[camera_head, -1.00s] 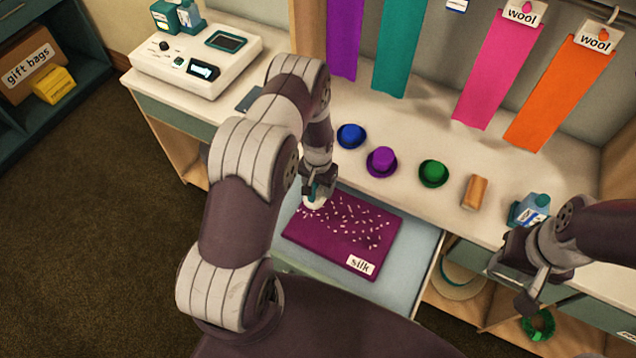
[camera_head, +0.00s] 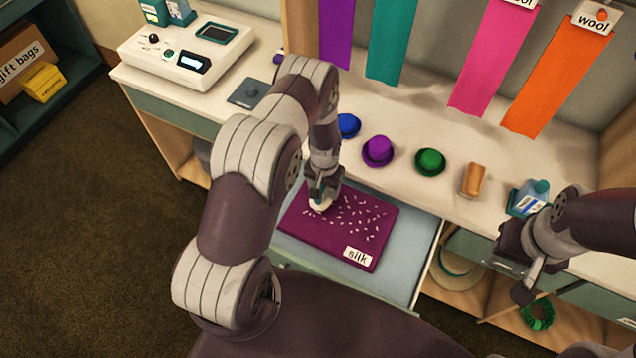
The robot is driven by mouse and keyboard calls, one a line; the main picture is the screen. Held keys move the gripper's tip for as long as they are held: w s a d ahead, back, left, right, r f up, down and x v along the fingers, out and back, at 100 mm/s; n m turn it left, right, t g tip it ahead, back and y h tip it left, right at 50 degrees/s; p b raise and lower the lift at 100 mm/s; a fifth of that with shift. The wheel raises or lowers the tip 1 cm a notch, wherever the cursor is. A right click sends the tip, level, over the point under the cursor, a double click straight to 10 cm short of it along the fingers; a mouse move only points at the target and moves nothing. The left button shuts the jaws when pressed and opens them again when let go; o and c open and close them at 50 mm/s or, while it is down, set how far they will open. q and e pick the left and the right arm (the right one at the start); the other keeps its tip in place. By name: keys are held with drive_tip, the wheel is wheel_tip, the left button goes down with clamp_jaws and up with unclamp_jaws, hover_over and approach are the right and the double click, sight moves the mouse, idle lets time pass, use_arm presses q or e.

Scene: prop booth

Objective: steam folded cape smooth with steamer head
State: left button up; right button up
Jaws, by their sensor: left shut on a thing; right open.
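The folded cape (camera_head: 325,240) is a flat purple rectangle with a white "silk" label at its lower right. Pale flecks are scattered over its upper and middle part. It lies on a pale blue pulled-out surface (camera_head: 402,278). My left gripper (camera_head: 322,188) is shut on the steamer head (camera_head: 320,204), a small whitish piece mostly hidden by the fingers. The steamer head is over the cape's upper left part; I cannot tell whether it touches. My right gripper (camera_head: 525,278) is open and empty, at the right near the counter's front edge.
Blue (camera_head: 348,125), purple (camera_head: 377,151) and green (camera_head: 430,161) small hats stand on the counter behind the cape. Coloured cloth strips hang behind. A white console (camera_head: 187,55) stands at the left.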

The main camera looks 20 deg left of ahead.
use_arm(q)
drive_tip(key=shift+s+d, duration=0.1)
drive_tip(key=shift+d, duration=3.8)
drive_tip(key=shift+s+d+b, duration=0.15)
drive_tip(key=shift+d+b, duration=0.85)
drive_tip(key=shift+d, duration=3.1)
drive_tip(key=shift+r, duration=0.15)
wheel_tip(320, 180, up, 15)
drive_tip(key=p, duration=1)
drive_tip(key=shift+p, duration=0.4)
